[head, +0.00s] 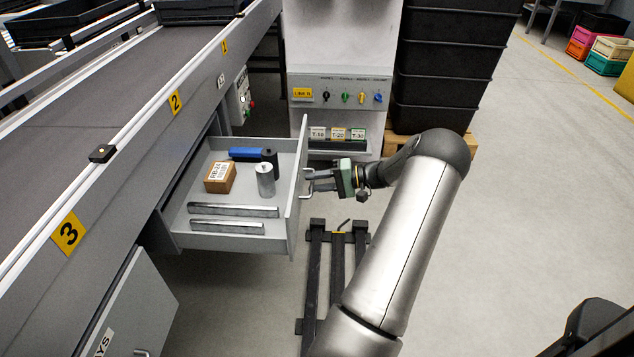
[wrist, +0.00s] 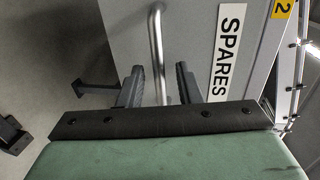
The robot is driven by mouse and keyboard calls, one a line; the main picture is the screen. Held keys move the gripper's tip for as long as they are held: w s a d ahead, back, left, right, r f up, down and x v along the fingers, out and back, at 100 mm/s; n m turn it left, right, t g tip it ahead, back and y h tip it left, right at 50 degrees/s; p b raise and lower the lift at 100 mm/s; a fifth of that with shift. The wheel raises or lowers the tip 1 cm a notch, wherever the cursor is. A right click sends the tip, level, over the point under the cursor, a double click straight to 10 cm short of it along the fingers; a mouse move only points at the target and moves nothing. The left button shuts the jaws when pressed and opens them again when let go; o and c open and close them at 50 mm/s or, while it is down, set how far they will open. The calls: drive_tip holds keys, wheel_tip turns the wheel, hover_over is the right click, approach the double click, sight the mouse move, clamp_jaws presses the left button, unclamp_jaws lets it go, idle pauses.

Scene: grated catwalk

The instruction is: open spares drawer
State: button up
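The spares drawer (head: 240,243) is grey and stands pulled out from under the conveyor, its open top showing the contents. In the wrist view its front panel (wrist: 205,28) carries a white SPARES label (wrist: 228,50). The metal bar handle (wrist: 156,40) on that front also shows in the head view (head: 305,194). My gripper (head: 311,181) is at the handle, to the right of the drawer front. In the wrist view its two fingers (wrist: 159,86) are open on either side of the handle, with a gap visible on each side.
The drawer holds a labelled brown box (head: 220,178), a blue item (head: 245,154), cylinders (head: 265,180) and metal bars (head: 233,210). A control panel (head: 340,95) and stacked black crates (head: 450,60) stand behind. A dark floor frame (head: 337,270) lies below my gripper.

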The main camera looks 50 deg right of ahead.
drive_tip(key=p+v, duration=0.3)
drive_tip(key=v, duration=1.4)
drive_tip(key=shift+s+p, duration=0.25)
drive_tip(key=shift+p, duration=0.1)
